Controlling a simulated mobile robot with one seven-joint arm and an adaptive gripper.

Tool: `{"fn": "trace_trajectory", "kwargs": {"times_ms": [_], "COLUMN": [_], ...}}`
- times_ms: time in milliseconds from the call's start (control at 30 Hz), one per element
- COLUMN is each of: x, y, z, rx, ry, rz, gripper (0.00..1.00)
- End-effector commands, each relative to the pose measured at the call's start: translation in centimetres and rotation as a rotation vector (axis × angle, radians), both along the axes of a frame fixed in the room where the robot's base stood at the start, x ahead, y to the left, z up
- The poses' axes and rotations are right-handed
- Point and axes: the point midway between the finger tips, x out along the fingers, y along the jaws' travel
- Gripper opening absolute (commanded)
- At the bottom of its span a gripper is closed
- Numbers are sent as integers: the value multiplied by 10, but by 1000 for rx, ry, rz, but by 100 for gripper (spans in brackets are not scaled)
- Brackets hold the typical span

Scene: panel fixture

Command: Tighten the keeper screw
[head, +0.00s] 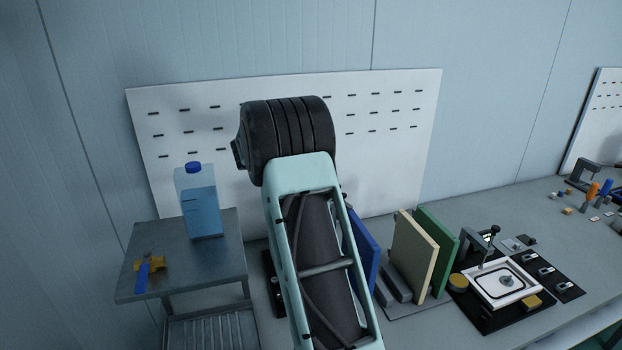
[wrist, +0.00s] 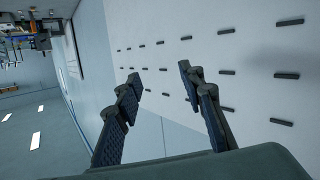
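My gripper (wrist: 160,76) shows in the wrist view with its two dark fingers spread apart and nothing between them. It faces the white slotted board (wrist: 240,45) and is well away from the bench items. In the head view the gripper is hidden behind my own arm. A panel fixture with a white frame (head: 475,286) sits on a black mat at the right of the bench. A small round grey piece (head: 506,281) is in its middle, and a black-knobbed upright (head: 494,232) stands at its back. I cannot make out which part is the keeper screw.
A metal side table (head: 222,262) at left holds a blue-capped bottle (head: 202,205) and a yellow-and-blue tool (head: 148,268). Cream (head: 412,256) and green (head: 438,245) panels stand upright beside the fixture. Small parts lie at far right. Bare bench (head: 540,215) shows behind the fixture.

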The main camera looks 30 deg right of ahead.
Motion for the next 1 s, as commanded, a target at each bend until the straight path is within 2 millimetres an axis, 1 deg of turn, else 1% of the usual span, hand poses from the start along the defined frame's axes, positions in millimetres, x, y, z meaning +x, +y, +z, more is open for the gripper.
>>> {"fn": "trace_trajectory", "kwargs": {"times_ms": [33, 200, 400, 567, 700, 833, 1000], "x": [-1, 1, 3, 5, 7, 9, 10], "y": [-13, -41, -61, -67, -65, -60, -49], "z": [9, 52, 98, 126, 146, 156, 159], "rx": [-66, -310, -594, -820, -1016, -1195, -1427], "ry": [22, 118, 243, 353, 453, 552, 684], "rz": [14, 79, 145, 193, 232, 269, 318], "gripper": [36, 36, 36, 36, 36, 36, 36]}}
